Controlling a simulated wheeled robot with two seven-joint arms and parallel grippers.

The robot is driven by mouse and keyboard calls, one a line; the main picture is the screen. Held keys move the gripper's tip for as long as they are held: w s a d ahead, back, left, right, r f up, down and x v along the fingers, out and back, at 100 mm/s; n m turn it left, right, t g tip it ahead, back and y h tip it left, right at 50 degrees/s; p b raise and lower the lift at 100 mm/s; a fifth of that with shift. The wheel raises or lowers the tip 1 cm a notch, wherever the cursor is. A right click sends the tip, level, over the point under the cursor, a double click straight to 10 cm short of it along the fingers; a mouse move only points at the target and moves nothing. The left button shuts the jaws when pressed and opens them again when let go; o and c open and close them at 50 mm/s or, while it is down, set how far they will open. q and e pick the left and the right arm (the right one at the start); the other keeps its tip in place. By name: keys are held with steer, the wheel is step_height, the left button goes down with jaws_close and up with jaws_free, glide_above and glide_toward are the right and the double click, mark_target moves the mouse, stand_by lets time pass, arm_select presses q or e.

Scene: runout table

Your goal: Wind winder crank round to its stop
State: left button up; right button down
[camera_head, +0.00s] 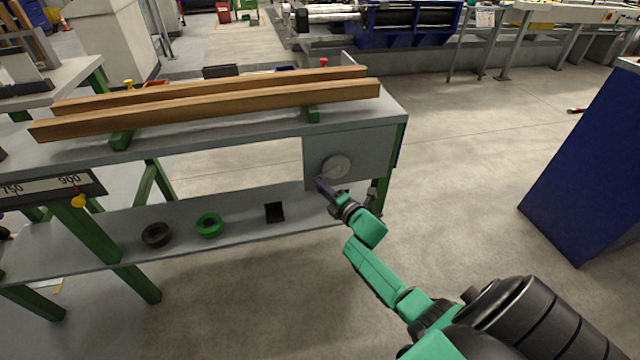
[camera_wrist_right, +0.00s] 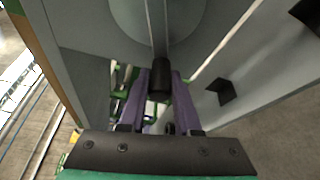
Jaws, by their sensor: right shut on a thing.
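The winder is a round grey disc (camera_head: 335,168) on a grey plate (camera_head: 375,158) at the right end of the table. In the right wrist view the disc (camera_wrist_right: 125,22) fills the top, with a thin crank arm (camera_wrist_right: 157,30) running down to a black handle (camera_wrist_right: 160,78). My right gripper (camera_head: 322,186) is at the lower left of the disc. In the wrist view its purple fingers (camera_wrist_right: 158,100) are shut on the black handle, one on each side. In the head view the gripper hides the handle. My left gripper is not in view.
Two long wooden beams (camera_head: 210,105) lie on green supports on the table top. The lower shelf (camera_head: 180,218) holds a black ring (camera_head: 157,235), a green ring (camera_head: 209,225) and a black block (camera_head: 274,212). A blue cabinet (camera_head: 590,160) stands at the right; open floor lies between.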

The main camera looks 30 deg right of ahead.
steer(key=shift+d+f+n, duration=0.1)
steer(key=shift+f+n, duration=0.3)
steer(key=shift+n, duration=0.1)
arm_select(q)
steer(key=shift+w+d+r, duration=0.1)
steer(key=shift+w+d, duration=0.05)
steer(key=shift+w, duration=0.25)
arm_select(e)
steer(key=d+f+n+g+h, duration=0.1)
steer(key=n, duration=0.1)
steer(key=s+d+f+n+g+h, duration=0.1)
steer(key=d+n, duration=0.1)
steer(key=n, duration=0.1)
steer(key=d+f+n+g+h, duration=0.1)
steer(key=n, duration=0.2)
steer(key=shift+s+d+f+g+h, duration=0.1)
steer(key=shift+s+d+g+h, duration=0.2)
steer(key=shift+s+g+h, duration=0.1)
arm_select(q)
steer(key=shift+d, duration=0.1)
arm_select(e)
steer(key=c, duration=0.6)
jaws_free()
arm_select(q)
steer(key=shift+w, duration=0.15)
